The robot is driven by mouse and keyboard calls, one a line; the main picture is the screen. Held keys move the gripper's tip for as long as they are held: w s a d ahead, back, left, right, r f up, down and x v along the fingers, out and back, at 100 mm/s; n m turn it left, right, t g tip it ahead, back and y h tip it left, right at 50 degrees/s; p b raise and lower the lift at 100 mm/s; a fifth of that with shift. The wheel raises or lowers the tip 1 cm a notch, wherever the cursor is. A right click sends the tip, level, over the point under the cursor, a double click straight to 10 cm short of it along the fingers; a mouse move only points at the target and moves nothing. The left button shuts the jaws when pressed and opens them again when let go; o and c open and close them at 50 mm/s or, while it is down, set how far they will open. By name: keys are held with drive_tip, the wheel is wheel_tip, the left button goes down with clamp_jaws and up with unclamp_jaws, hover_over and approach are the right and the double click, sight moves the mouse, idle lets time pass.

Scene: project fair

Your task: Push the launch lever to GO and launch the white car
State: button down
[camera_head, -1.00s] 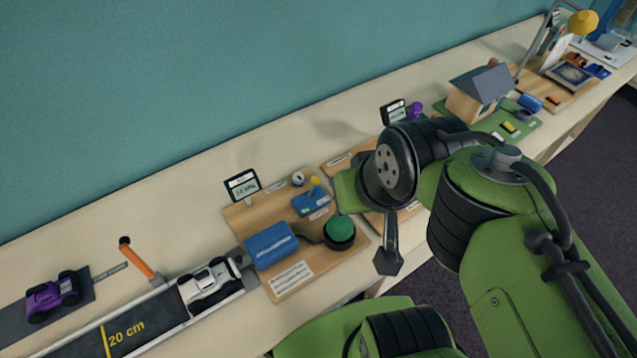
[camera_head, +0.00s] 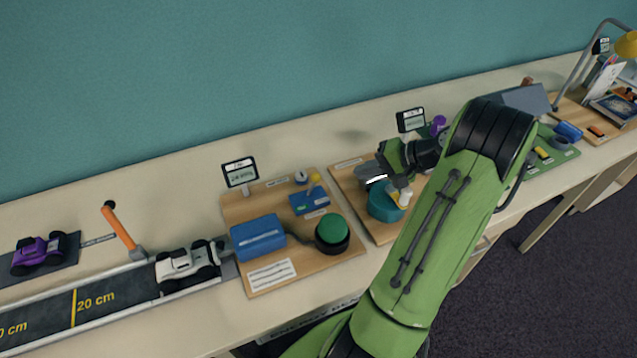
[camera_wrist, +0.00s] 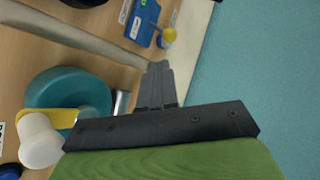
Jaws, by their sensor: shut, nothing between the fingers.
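The white car (camera_head: 185,267) stands on the dark track (camera_head: 120,287) at the lower left in the head view, near the track's right end. The orange lever (camera_head: 121,231) with a dark knob leans up to the left behind the track, beside the car. No GO mark is legible. My gripper (camera_head: 366,172) is well to the right, over the second wooden board, beside a teal round part. In the wrist view my gripper's dark fingers (camera_wrist: 155,82) are together and empty. Neither car nor lever shows in that view.
A wooden board (camera_head: 235,213) with a blue box (camera_head: 258,237) and green button (camera_head: 332,229) lies between my gripper and the car. The teal part (camera_wrist: 68,92) is close to my fingers. A purple car (camera_head: 40,255) stands far left. Bare table lies behind the boards.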

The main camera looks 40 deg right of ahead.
drive_tip(key=shift+a+r, duration=0.1)
drive_tip(key=b, duration=0.2)
approach(313, 185)
drive_tip(key=w+f, duration=0.3)
drive_tip(key=shift+w+a, duration=0.1)
drive_tip(key=shift+a, duration=0.1)
drive_tip(key=shift+a+r, duration=0.1)
